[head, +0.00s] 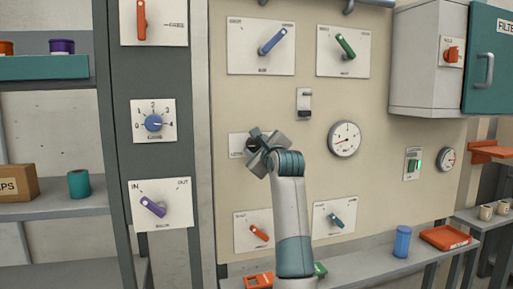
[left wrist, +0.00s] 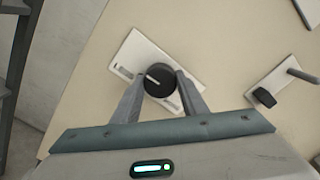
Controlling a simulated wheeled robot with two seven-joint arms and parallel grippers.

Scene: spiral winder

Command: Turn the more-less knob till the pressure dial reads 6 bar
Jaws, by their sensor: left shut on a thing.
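A black round knob with a white pointer line (left wrist: 159,80) sits on a white plate (left wrist: 128,55) in the left wrist view. In the head view this plate (head: 236,143) is mostly behind my left gripper (head: 257,147). My left gripper is shut on the black knob, with one finger on each side of it. The plate's lettering is too small to read. A smaller gauge (head: 447,158) is farther right. I cannot read their values. My right gripper is not in view.
Lever plates surround the gripper: blue (head: 272,41) and green (head: 346,46) above, orange (head: 258,232) and teal (head: 337,219) below. A small switch (head: 304,102) is above right. A shelf (head: 375,262) with a blue can (head: 402,241) and red tray (head: 445,237) runs below.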

